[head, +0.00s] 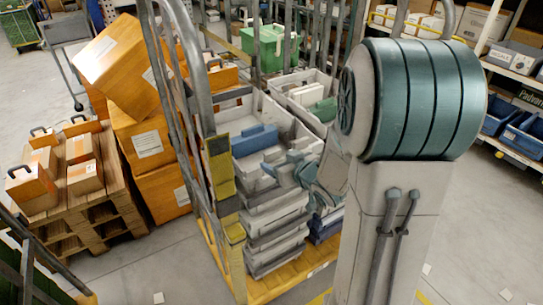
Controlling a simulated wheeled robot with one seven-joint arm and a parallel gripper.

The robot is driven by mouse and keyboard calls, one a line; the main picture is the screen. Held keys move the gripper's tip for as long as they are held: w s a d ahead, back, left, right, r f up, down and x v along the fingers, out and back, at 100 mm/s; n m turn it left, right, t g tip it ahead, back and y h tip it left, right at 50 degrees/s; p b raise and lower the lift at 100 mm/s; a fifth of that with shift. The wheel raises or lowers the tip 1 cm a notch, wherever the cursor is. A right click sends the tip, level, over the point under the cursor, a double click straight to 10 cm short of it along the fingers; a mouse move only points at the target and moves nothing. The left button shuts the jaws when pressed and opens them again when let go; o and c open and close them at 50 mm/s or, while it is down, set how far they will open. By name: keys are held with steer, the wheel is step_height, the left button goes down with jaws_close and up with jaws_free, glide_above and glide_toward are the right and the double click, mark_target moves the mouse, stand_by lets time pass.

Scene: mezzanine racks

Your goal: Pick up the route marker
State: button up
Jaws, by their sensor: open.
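I cannot clearly make out a route marker in the head view. A blue block-like item (255,140) lies in the top grey crate (240,187) of a stack on the yellow-based roll cage, but I cannot tell what it is. My gripper (277,171) is open over the right part of that crate, to the right of and nearer than the blue item. Its fingers point left, and I see nothing held. My own large arm link hides the right side of the cage.
Cage bars and a yellow-marked post (222,165) stand left of the crates. Orange boxes (150,145) lean beside the cage. A wooden pallet (95,215) carries small cartons. Shelves with blue bins (525,133) stand at right.

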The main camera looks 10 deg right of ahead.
mark_target(273, 157)
steer(key=shift+r+p+x, duration=0.15)
steer(key=shift+p+x, duration=0.05)
steer(key=shift+x, duration=1.35)
steer(key=shift+r+p+x, duration=0.1)
steer(key=shift+p+x, duration=0.1)
steer(key=shift+x, duration=1.35)
steer(key=shift+w+a, duration=0.1)
steer(key=shift+a, duration=0.05)
steer(key=c, duration=0.7)
